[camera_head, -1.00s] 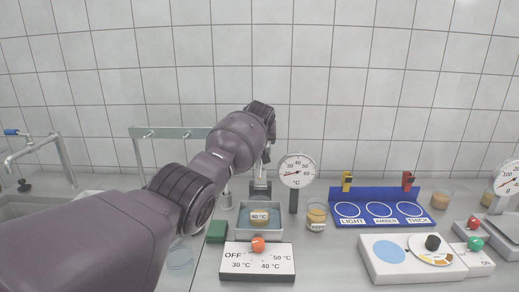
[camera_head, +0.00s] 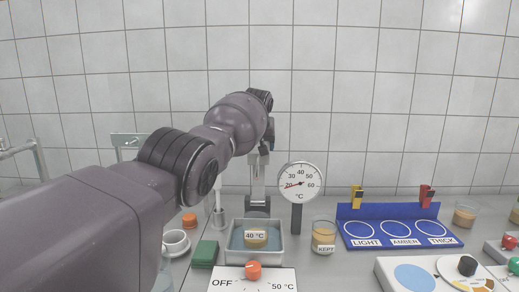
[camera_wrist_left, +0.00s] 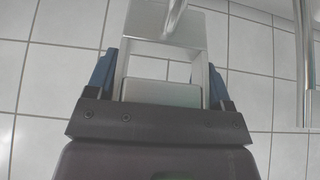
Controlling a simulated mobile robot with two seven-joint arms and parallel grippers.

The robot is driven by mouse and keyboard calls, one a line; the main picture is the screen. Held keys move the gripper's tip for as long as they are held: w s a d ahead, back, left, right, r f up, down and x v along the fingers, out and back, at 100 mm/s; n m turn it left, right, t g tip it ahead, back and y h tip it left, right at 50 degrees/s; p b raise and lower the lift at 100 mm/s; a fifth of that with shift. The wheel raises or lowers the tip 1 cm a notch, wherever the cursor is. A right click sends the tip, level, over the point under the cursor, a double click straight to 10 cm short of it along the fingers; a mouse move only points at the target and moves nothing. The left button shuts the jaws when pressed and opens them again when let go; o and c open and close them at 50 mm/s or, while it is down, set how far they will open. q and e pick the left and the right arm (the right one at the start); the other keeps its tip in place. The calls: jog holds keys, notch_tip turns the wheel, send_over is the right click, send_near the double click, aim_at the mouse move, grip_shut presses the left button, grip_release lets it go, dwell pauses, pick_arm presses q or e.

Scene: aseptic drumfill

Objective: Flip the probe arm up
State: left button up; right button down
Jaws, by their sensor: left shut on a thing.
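The probe arm (camera_head: 258,183) shows in the head view as a grey metal piece on a stand behind the water bath (camera_head: 278,245). Its upper end is partly hidden by my left arm. My left gripper (camera_head: 265,143) is at the top of this metal part, above and behind the bath. In the left wrist view my left gripper (camera_wrist_left: 161,80) has its blue fingers on both sides of a pale metal frame (camera_wrist_left: 185,25), shut on it. A small jar marked 40 °C (camera_head: 256,240) sits in the bath. My right gripper is not in view.
A dial thermometer (camera_head: 299,184) stands right of the bath, with a KEPT jar (camera_head: 323,238) beside it. A control box with an orange knob (camera_head: 253,271) is in front. A green block (camera_head: 204,254) and white cup (camera_head: 175,243) are left. A blue rack (camera_head: 400,225) is right.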

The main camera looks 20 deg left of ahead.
pick_arm(q)
jog(key=shift+f, duration=0.6)
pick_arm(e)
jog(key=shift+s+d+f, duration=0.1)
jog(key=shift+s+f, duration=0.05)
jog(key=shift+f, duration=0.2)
pick_arm(q)
jog(key=o, duration=1.1)
jog(key=shift+c, duration=0.2)
jog(key=shift+r, duration=0.2)
jog(key=shift+r, duration=0.25)
jog(key=p+v, duration=0.1)
jog(key=v, duration=0.1)
jog(key=p+v, duration=0.1)
jog(key=shift+r, duration=0.45)
jog(key=p+v, duration=0.5)
jog(key=v, duration=0.1)
jog(key=shift+s+r, duration=0.15)
jog(key=shift+s, duration=0.25)
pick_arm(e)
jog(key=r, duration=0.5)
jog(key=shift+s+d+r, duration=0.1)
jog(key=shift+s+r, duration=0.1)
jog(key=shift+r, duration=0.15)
